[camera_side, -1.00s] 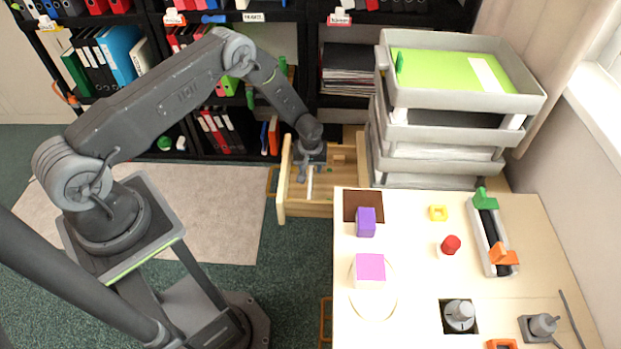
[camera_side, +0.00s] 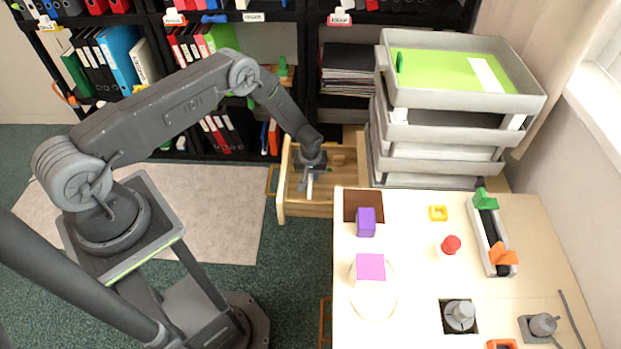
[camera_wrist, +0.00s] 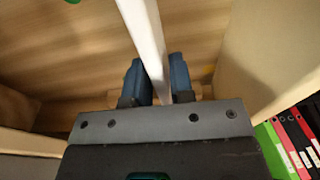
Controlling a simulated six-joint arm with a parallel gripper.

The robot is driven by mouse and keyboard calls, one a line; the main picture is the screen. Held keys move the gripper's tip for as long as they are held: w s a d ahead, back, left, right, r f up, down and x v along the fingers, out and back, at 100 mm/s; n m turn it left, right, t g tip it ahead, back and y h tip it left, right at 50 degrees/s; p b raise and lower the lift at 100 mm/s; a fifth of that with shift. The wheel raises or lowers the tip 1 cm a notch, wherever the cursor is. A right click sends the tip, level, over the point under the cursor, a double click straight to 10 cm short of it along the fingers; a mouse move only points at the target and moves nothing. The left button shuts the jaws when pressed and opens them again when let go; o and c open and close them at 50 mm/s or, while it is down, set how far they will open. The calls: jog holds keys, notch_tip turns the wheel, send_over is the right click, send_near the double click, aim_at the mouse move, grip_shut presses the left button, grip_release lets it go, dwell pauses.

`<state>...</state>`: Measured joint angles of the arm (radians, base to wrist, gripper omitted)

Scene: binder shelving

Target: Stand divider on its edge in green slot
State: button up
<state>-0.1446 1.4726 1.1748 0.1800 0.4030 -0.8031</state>
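The divider is a long, thin pale strip (camera_wrist: 143,28) between the two dark blue fingers of my gripper (camera_wrist: 160,82) in the wrist view. The fingers appear closed against its two sides. In the side view my gripper (camera_side: 311,170) points down into the open wooden drawer (camera_side: 305,209), and the divider (camera_side: 309,188) shows as a short pale strip below it. Its lower edge and any contact with the drawer floor are unclear. A bit of green (camera_wrist: 72,1) shows at the top edge of the wrist view; I cannot tell whether it marks the green slot.
Drawer walls stand close on both sides of my gripper. A stack of grey trays (camera_side: 455,103) stands right of the drawer. The table in front holds a purple block (camera_side: 366,222), a pink block (camera_side: 370,267) and a rack with green and orange pieces (camera_side: 485,237).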

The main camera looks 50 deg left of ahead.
grip_shut()
notch_tip(320, 180, up, 11)
dwell(1.4)
jog(key=shift+c, duration=1.2)
grip_release()
grip_shut()
jog(key=shift+r, duration=0.1)
